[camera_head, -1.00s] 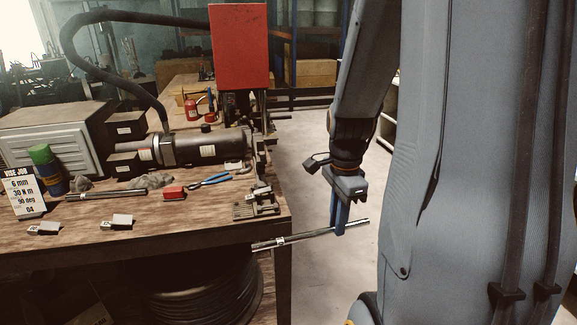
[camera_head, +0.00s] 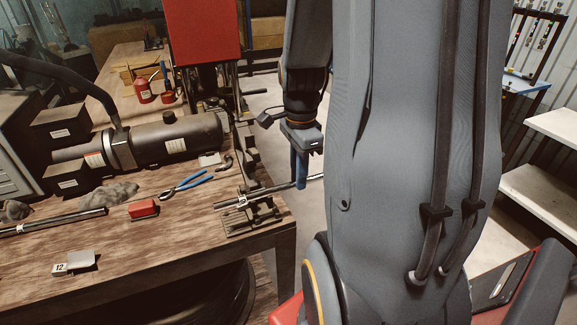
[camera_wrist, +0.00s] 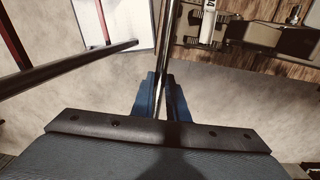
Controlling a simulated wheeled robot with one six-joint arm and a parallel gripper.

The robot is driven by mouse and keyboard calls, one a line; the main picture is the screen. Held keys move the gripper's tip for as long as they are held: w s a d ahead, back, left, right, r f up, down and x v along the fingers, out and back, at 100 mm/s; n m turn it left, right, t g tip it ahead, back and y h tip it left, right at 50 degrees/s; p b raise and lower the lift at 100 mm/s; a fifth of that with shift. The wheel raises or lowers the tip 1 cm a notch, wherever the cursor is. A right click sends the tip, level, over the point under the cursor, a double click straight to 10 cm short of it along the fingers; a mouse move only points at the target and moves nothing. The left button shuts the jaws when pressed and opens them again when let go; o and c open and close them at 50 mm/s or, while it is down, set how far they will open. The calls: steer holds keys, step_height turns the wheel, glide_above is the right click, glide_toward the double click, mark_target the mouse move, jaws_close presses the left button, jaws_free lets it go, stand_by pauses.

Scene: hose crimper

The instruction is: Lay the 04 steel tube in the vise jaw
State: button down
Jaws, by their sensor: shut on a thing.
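My gripper (camera_head: 302,186) has blue fingers, shut on a thin steel tube (camera_head: 281,189); its fingers also show in the wrist view (camera_wrist: 161,100). The tube slopes gently in the head view, its left end over the small vise (camera_head: 262,213) at the table's right corner. A small white tag shows near that end, too small to read. My gripper is beyond the table edge, right of the vise. In the wrist view the tube (camera_wrist: 168,45) runs up from the fingers, left of the vise (camera_wrist: 207,28). I cannot tell whether it touches the jaw.
Another tube (camera_head: 52,221), a red block (camera_head: 143,209), blue-handled pliers (camera_head: 186,183) and a block tagged 12 (camera_head: 76,262) lie on the wooden table (camera_head: 180,245). A dark cylindrical machine (camera_head: 170,140) stands behind. White shelves (camera_head: 545,195) stand at right.

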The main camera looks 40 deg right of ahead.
steer(key=shift+w, duration=0.1)
stand_by(0.4)
steer(key=w+d+f+b, duration=0.2)
steer(key=w+f+b, duration=0.1)
steer(key=w+f, duration=0.4)
steer(key=shift+w, duration=0.3)
stand_by(0.7)
steer(key=shift+s+a+f+b, duration=0.1)
steer(key=shift+f+b, duration=0.25)
steer(key=shift+f, duration=0.15)
stand_by(1.1)
steer(key=c, duration=1.7)
jaws_free()
steer(key=shift+o, duration=0.3)
steer(key=shift+r, duration=0.1)
step_height(320, 180, up, 8)
steer(key=b, duration=0.2)
steer(key=shift+f, duration=0.2)
